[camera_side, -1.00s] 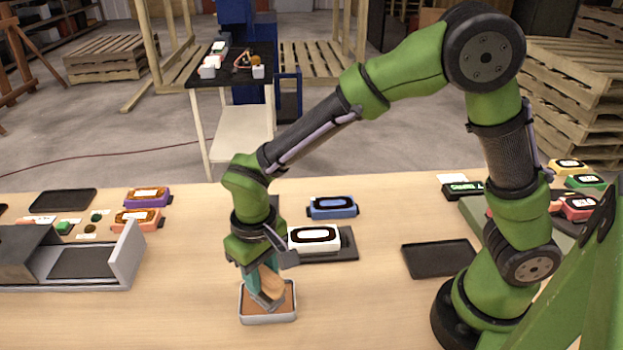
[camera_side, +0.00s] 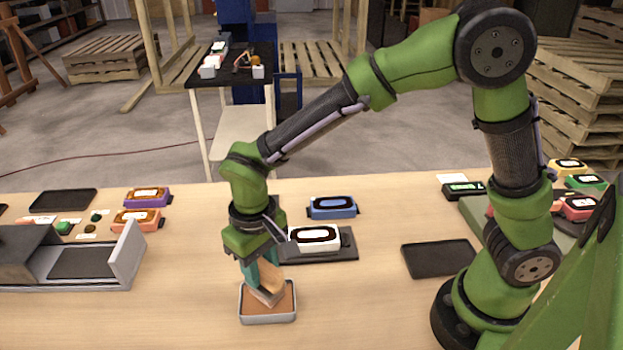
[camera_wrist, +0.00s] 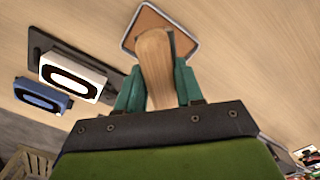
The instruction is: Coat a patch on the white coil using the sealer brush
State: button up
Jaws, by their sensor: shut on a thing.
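My gripper (camera_side: 263,276) is shut on the wooden handle of the sealer brush (camera_side: 270,284). The brush handle also shows between the fingers in the wrist view (camera_wrist: 153,60). The brush's lower end is at the small tray of brown sealer (camera_side: 268,317); I cannot tell whether it touches the sealer. The tray also shows in the wrist view (camera_wrist: 190,22). The white coil (camera_side: 315,243), with a dark oval ring on top, sits on a dark plate (camera_side: 348,250) behind and to the right of my gripper. It also shows in the wrist view (camera_wrist: 88,84).
A blue coil (camera_side: 332,208) lies behind the white one. A purple coil (camera_side: 148,198) and an orange coil (camera_side: 138,220) lie at left, near a grey machine (camera_side: 128,257). An empty dark tray (camera_side: 438,259) lies right. The table front between the trays is clear.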

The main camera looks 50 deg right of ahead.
jog(key=shift+r, duration=2.6)
